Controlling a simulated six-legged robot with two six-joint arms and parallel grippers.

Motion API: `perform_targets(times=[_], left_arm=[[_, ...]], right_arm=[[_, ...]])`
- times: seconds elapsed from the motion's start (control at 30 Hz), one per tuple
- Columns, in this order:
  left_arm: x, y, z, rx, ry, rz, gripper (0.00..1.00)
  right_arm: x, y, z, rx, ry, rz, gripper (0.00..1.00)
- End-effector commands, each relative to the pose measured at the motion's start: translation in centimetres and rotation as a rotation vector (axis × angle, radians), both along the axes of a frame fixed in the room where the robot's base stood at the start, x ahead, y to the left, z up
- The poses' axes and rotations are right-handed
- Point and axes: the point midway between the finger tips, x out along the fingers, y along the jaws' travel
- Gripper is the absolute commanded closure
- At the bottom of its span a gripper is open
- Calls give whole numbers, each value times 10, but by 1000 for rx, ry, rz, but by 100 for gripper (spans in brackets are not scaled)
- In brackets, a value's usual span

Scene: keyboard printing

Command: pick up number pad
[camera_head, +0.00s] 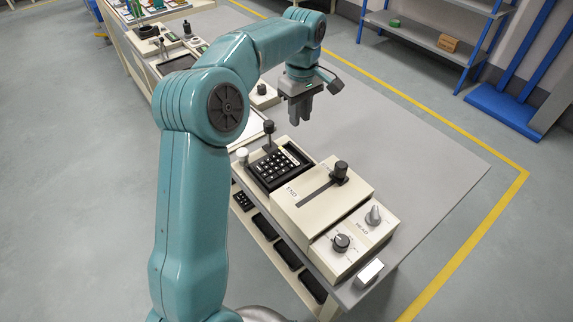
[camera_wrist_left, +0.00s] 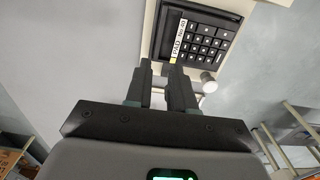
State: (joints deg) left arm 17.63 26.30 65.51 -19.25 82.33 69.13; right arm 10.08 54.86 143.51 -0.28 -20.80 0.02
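A black number pad (camera_head: 278,165) with rows of keys sits in a cream housing on the grey table, beside the larger cream unit with a lever. The number pad also shows in the left wrist view (camera_wrist_left: 209,42), with a white and yellow label strip along one edge. My left gripper (camera_head: 300,112) hangs above the table, past the pad on its far side, apart from it. In the left wrist view its two fingers (camera_wrist_left: 160,75) have a narrow gap with nothing between them. My right gripper is in neither view.
A cream console (camera_head: 320,195) with a lever and knobs stands next to the pad. A dark upright knob (camera_head: 268,128) rises behind it. Several dark pads (camera_head: 265,226) lie on the shelf below the table edge. The tabletop at right (camera_head: 400,140) is clear.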

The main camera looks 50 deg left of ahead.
Motion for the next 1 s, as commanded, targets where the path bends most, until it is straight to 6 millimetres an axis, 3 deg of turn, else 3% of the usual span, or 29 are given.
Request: perform_targets(times=[0.03,0.2,0.47,0.7,1.0], left_arm=[[-1,0,-16,-2,4,0,77],[0,-1,-49,-1,3,-1,77],[2,-3,-71,-1,2,0,77],[3,-7,-108,-1,2,0,77],[4,-7,-115,0,-1,-1,77]], right_arm=[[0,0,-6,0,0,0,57],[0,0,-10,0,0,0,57],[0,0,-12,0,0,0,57],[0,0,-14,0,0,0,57],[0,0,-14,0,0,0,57]])
